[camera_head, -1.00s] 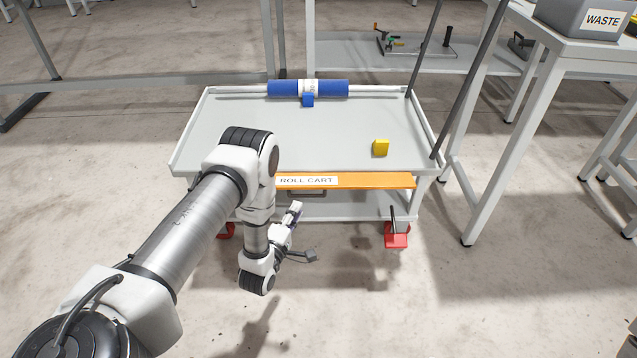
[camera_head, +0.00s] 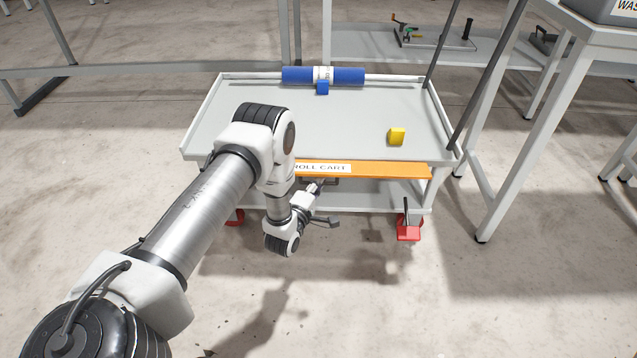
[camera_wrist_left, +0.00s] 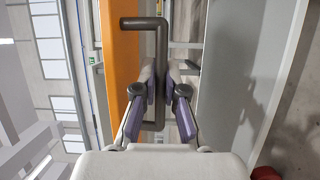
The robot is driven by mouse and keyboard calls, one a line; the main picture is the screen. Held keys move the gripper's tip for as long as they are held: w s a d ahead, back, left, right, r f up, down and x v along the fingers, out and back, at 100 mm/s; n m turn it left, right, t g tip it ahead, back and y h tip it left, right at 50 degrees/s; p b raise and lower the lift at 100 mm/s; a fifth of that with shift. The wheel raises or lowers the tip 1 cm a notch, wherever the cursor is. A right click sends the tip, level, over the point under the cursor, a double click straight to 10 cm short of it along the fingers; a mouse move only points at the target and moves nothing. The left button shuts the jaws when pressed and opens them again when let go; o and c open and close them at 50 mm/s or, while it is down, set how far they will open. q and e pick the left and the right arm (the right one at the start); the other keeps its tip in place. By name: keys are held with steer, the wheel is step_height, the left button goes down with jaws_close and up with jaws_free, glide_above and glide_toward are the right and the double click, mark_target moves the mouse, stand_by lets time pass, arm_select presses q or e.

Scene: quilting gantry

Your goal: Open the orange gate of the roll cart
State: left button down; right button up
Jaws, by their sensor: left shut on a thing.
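The roll cart (camera_head: 240,127) stands ahead of me with a grey tray top. Its orange gate (camera_head: 393,171) runs along the near edge, upright and level with the edge, with a "ROLL CART" label (camera_head: 326,168). My left arm covers the gate's left part. In the left wrist view the orange gate (camera_wrist_left: 120,55) carries a dark bar handle (camera_wrist_left: 161,40). My left gripper (camera_wrist_left: 160,86) is shut on this handle, with its fingers on either side of the bar. In the head view my left gripper (camera_head: 318,190) is small and just below the gate. My right gripper does not show.
A red caster pedal (camera_head: 409,233) is at the cart's near right. A white table (camera_head: 560,25) stands at right. The floor in front is clear.

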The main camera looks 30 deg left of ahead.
arm_select(q)
steer(key=shift+w+a+f+t+b, duration=0.15)
steer(key=shift+f+t+b, duration=0.25)
steer(key=shift+b, duration=0.45)
steer(key=shift+w+a+f+m+t+h+b, duration=0.35)
steer(key=shift+w+m+t+h+b, duration=0.3)
steer(key=shift+m+t+b, duration=0.7)
steer(key=shift+w+a+f+m+t+h+b, duration=0.45)
steer(key=shift+m+t+h+b, duration=0.3)
steer(key=shift+m+t+b, duration=0.65)
steer(key=shift+w+a+f+m+t+h+b, duration=0.25)
steer(key=shift+w+m+t+h+b, duration=0.6)
steer(key=shift+t, duration=0.8)
steer(key=shift+s+m, duration=0.15)
steer(key=shift+m, duration=0.15)
steer(key=c, duration=1.5)
jaws_free()
